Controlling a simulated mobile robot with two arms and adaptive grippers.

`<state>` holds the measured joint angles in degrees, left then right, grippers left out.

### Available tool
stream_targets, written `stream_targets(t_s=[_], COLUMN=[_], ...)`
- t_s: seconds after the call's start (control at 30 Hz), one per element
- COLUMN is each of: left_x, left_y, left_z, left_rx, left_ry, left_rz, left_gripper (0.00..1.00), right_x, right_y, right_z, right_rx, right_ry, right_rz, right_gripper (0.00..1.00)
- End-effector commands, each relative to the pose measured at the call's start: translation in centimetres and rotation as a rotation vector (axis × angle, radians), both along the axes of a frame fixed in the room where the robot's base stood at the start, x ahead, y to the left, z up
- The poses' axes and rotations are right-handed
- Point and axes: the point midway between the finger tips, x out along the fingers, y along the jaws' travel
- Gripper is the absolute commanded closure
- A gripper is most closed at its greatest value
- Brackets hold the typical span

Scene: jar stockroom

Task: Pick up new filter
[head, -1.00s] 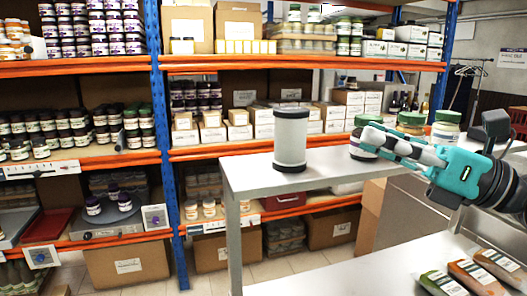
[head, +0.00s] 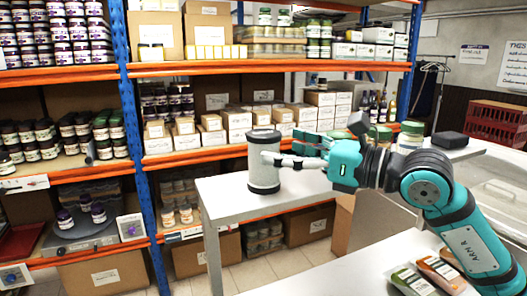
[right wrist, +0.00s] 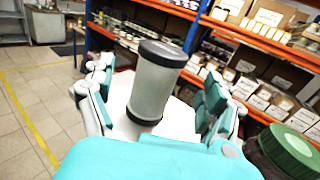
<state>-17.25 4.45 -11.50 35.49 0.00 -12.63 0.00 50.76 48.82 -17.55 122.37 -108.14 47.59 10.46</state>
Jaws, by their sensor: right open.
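The new filter (head: 264,165) is a pale grey cylinder with dark end caps. It stands upright on the raised metal shelf near its left end. My right gripper (head: 276,160) reaches in from the right, and a fingertip overlaps the filter's right side in the head view. In the right wrist view the filter (right wrist: 154,84) stands between the spread fingers of the gripper (right wrist: 155,100), with gaps on both sides. The gripper is open. Whether any finger touches the filter cannot be told. My left gripper is not in view.
Green-lidded jars (head: 411,136) stand on the same shelf behind my right arm, and one (right wrist: 285,150) is close beside the gripper in the wrist view. Filled pouches (head: 440,272) lie on the lower counter. Orange-beamed racks (head: 200,67) stand behind.

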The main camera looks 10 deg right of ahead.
Motion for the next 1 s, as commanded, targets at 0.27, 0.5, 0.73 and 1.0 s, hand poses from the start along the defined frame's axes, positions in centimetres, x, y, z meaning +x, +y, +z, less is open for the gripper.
stream_targets(t_s=[0.27,0.5,0.73,1.0], left_x=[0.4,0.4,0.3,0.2], left_y=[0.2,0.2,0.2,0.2], left_z=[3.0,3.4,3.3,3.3], left_rx=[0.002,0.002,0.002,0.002], left_ry=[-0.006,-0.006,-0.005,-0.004], left_rz=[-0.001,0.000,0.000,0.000], left_gripper=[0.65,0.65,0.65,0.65], right_x=[2.4,3.8,3.7,3.7], right_y=[2.5,3.7,3.7,3.7], right_z=[0.3,-0.2,-0.3,-0.3], right_rx=[0.003,0.001,0.001,0.001], right_ry=[0.003,0.001,0.000,0.001], right_rz=[0.003,0.001,0.001,0.001], right_gripper=[0.13,0.13,0.21,0.56])
